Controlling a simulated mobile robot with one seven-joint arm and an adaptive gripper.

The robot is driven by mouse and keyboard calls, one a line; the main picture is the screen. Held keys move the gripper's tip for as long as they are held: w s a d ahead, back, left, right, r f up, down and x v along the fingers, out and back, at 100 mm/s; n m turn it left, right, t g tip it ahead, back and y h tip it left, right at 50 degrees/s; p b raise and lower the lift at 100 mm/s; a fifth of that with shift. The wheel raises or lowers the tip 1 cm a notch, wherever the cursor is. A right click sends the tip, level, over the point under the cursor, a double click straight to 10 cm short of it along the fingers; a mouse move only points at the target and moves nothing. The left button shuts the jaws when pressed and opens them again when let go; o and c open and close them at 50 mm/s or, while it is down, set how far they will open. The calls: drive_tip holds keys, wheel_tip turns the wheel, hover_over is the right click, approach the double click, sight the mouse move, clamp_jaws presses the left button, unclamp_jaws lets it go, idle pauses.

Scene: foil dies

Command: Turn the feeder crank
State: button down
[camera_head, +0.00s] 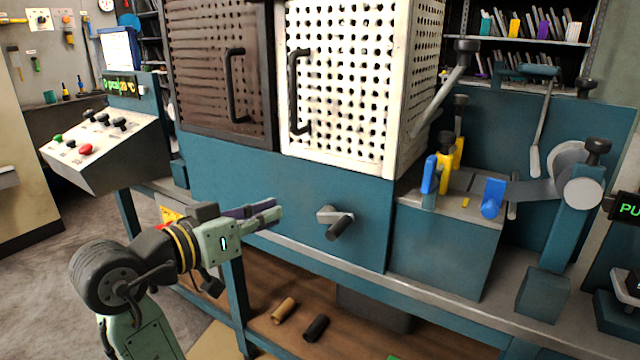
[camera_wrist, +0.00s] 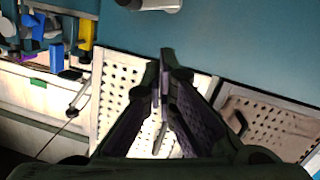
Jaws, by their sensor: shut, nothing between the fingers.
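A small crank (camera_head: 331,215) with a pale metal arm and a black handle (camera_head: 341,228) sits on the teal front panel below the perforated doors. Its handle points out and down to the right. In the wrist view only part of a pale and black piece, which looks like the crank (camera_wrist: 150,4), shows at the top edge. My gripper (camera_head: 279,211) is shut and empty, to the left of the crank and apart from it. In the wrist view its fingers (camera_wrist: 167,55) come together before the panel.
A dark door (camera_head: 220,70) and a white perforated door (camera_head: 335,90) with black handles stand above the panel. A lever (camera_head: 440,100) leans beside the white door. Right are blue and yellow clamps (camera_head: 445,165) and a roller arm. Two cylinders (camera_head: 285,310) lie on the shelf below.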

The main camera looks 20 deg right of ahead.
drive_tip(key=w+d+f+n+g+p, duration=0.1)
drive_tip(key=w+d+f+n+p, duration=0.1)
drive_tip(key=d+n, duration=0.4)
drive_tip(key=shift+d+f+n+p, duration=0.5)
drive_tip(key=shift+d+p, duration=0.35)
drive_tip(key=shift+d, duration=0.8)
drive_tip(key=shift+w, duration=0.1)
drive_tip(key=shift+s+d+f+m, duration=0.4)
drive_tip(key=shift+s+f+m, duration=0.1)
drive_tip(key=shift+p, duration=0.3)
